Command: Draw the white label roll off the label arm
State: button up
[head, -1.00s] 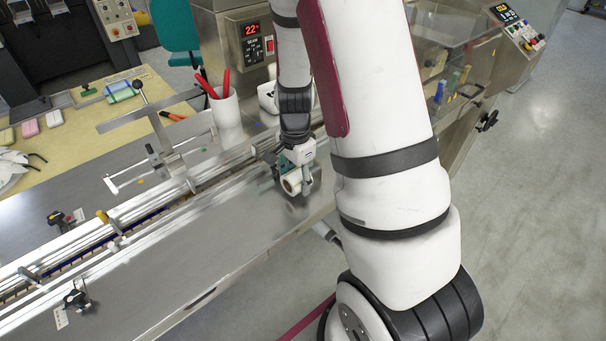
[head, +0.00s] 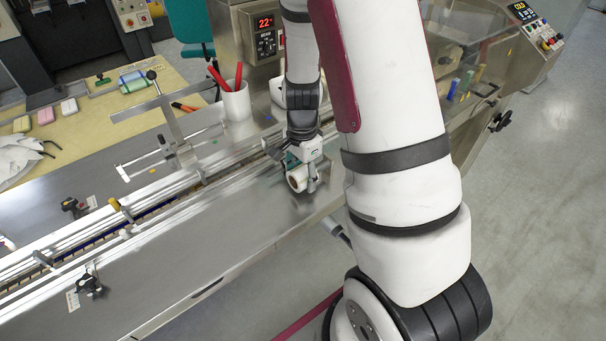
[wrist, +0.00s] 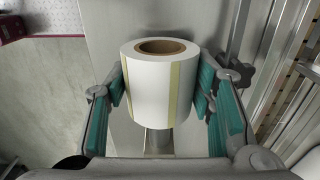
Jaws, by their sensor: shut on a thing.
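The white label roll (wrist: 150,88) has a brown cardboard core and a yellowish stripe down its side. In the wrist view it sits between the teal pads of my gripper (wrist: 160,92), which touch it on both sides. In the head view the roll (head: 297,179) shows as a small white cylinder, held at my gripper (head: 303,178) over the steel deck. A short grey metal shape (wrist: 158,142) shows just below the roll in the wrist view; I cannot tell whether it is the label arm or a reflection. No label arm is clearly seen through the roll's core.
The steel deck (head: 215,248) is clear in front of the gripper. Conveyor rails (head: 130,212) run along its left. A white cup with red-handled tools (head: 236,103) stands behind the rails. The wrapper cabinet (head: 240,60) is at the back.

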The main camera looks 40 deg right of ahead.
jog(key=shift+s+a+p, duration=0.15)
jog(key=shift+a+p, duration=0.7)
jog(key=shift+a, duration=2.55)
